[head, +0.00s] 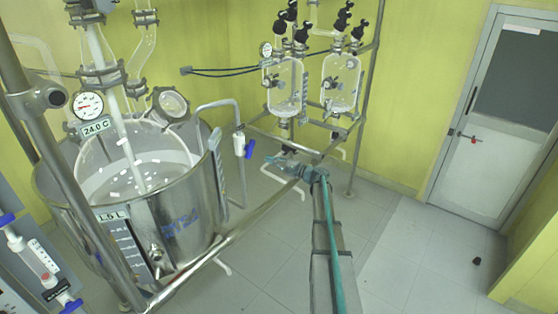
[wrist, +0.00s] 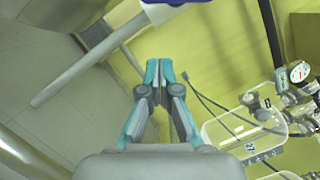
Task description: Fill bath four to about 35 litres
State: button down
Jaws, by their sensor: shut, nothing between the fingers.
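A large steel bath (head: 180,215) stands at the left of the head view, with a glass vessel (head: 95,165) inside it. A label (head: 110,215) at its rim reads 1.5 L. I cannot read a bath number. A bent pipe (head: 215,103) beside the bath carries a white valve with a blue handle (head: 249,149). My gripper (head: 270,159) is shut and empty, just right of and slightly below the blue handle, seemingly apart from it. In the wrist view the shut fingertips (wrist: 159,66) are below a blue part (wrist: 178,2) cut off by the top edge.
A dial (head: 88,105) and a 24.0 C label (head: 96,127) are above the bath. Two smaller glass vessels (head: 285,88) (head: 341,82) hang on a metal frame behind my gripper. A steel rail (head: 235,240) runs in front of the bath. Floor toward the door (head: 490,130) is mostly clear.

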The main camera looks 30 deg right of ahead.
aim_at(249, 149)
jog(key=w+a+r+p, duration=0.2)
jog(key=a+p, duration=0.1)
jog(key=a, duration=0.2)
jog(key=shift+w+a+r, duration=0.15)
jog(key=shift+a+r, duration=0.1)
jog(key=shift+a+f, duration=0.1)
jog(key=shift+a, duration=0.1)
